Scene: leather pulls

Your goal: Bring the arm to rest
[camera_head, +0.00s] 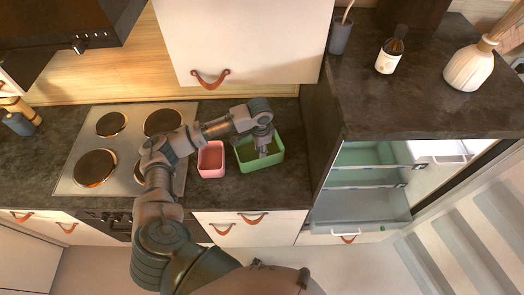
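My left arm reaches up over the counter and bends right. My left gripper (263,150) points down into the green bin (277,157); its fingers are small and dark, and I cannot tell whether they are open or shut or touch the bin. A pink bin (211,173) stands just left of the green bin, under and beside my forearm. My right gripper is not in view.
A cooktop (72,178) with several round burners lies left, partly behind my arm. A white cabinet (240,40) hangs above the counter. At right, an open fridge (360,180) stands below a raised top with a dark bottle (390,52) and white vase (470,66).

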